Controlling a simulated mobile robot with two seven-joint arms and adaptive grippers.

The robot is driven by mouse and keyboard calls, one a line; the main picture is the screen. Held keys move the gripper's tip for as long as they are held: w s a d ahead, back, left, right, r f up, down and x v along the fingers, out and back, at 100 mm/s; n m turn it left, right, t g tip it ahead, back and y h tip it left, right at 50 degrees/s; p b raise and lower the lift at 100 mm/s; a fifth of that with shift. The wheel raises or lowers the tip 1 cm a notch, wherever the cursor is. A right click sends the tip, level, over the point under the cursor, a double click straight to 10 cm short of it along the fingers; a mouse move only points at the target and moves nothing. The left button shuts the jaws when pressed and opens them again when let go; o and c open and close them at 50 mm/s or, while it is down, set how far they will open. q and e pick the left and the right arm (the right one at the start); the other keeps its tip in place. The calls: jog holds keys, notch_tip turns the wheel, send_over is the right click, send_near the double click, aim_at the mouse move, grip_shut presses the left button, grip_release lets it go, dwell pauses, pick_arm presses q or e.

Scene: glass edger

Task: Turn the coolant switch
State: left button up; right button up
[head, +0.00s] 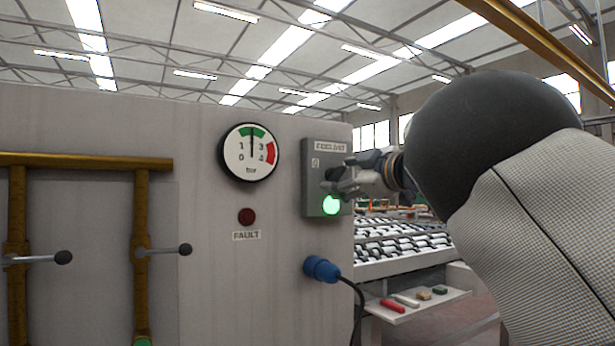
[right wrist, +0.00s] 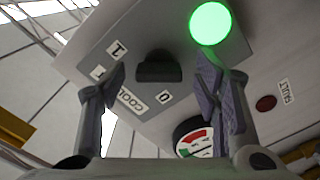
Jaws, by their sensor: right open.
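The coolant box (head: 313,190) is a grey box on the panel's right edge, with a label at its top. Its black switch knob (right wrist: 158,68) shows in the right wrist view, with labels 1 and 0 near it; in the head view my gripper hides it. My right gripper (head: 333,182) is in front of the box. In the right wrist view its open fingers (right wrist: 162,76) stand either side of the knob, apparently without touching it. A green lamp (head: 331,205) glows low on the box and also shows in the right wrist view (right wrist: 210,23). My left gripper is out of view.
A pressure gauge (head: 250,152) and a dark red FAULT lamp (head: 247,216) sit left of the box. A blue plug (head: 321,269) with a cable sticks out below. Yellow pipes with lever handles (head: 165,250) are at left. A rack (head: 400,245) stands behind at right.

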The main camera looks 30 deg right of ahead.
jog(key=shift+w, duration=0.35)
jog(key=c, duration=1.1)
jog(key=shift+r, duration=0.1)
jog(key=shift+c, duration=0.2)
